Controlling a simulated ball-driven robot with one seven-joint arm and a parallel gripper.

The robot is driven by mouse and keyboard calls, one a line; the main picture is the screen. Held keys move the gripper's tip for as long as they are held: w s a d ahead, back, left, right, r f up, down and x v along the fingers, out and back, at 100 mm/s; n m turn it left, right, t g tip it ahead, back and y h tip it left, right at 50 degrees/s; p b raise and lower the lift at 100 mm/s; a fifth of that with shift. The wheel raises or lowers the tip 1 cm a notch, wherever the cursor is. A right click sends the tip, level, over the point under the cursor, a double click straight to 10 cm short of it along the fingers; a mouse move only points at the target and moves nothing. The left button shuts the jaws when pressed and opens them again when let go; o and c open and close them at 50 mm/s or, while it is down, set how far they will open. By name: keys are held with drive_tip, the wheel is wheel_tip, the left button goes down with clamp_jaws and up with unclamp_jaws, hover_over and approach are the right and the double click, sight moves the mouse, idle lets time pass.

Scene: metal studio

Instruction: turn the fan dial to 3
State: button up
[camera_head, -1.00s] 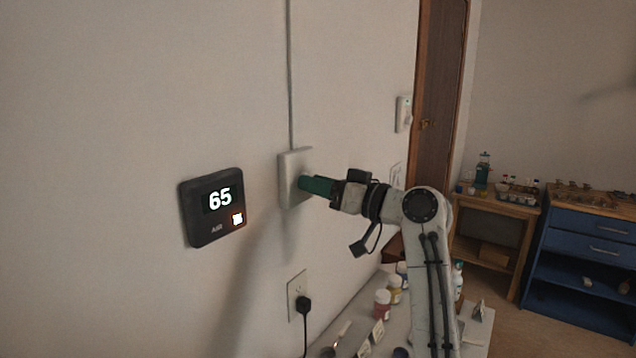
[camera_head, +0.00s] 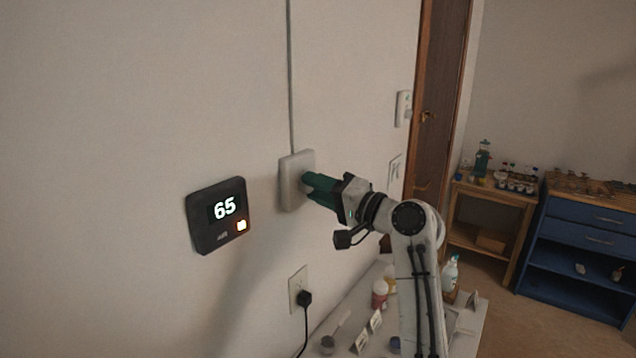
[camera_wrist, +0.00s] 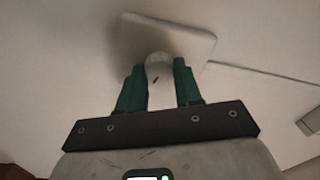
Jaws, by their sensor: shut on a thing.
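The fan dial is a white round knob (camera_wrist: 158,68) with a small red mark, on a white square wall plate (camera_head: 291,180). The plate also shows in the wrist view (camera_wrist: 190,38). My gripper (camera_head: 308,183) has green fingers and points at the plate. In the wrist view its fingertips (camera_wrist: 157,72) stand on both sides of the knob, shut on it. The fingers and wrist hide most of the knob in the head view. I cannot read any numbers around the dial.
A black thermostat (camera_head: 218,214) reading 65 is on the wall to the left. A socket with a black plug (camera_head: 303,298) is below. A table (camera_head: 471,322) with jars and a spray bottle (camera_head: 451,272) stands below my arm. A cable conduit (camera_head: 291,80) runs up from the plate.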

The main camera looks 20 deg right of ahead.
drive_tip(key=shift+m, duration=0.9)
drive_tip(key=o, duration=1)
drive_tip(key=shift+o, duration=0.2)
drive_tip(key=r+b+v, duration=0.1)
drive_tip(key=b+v, duration=0.2)
drive_tip(key=v, duration=0.7)
drive_tip(key=shift+s+d+f, duration=0.25)
drive_tip(key=shift+s+f, duration=0.05)
drive_tip(key=shift+f, duration=0.2)
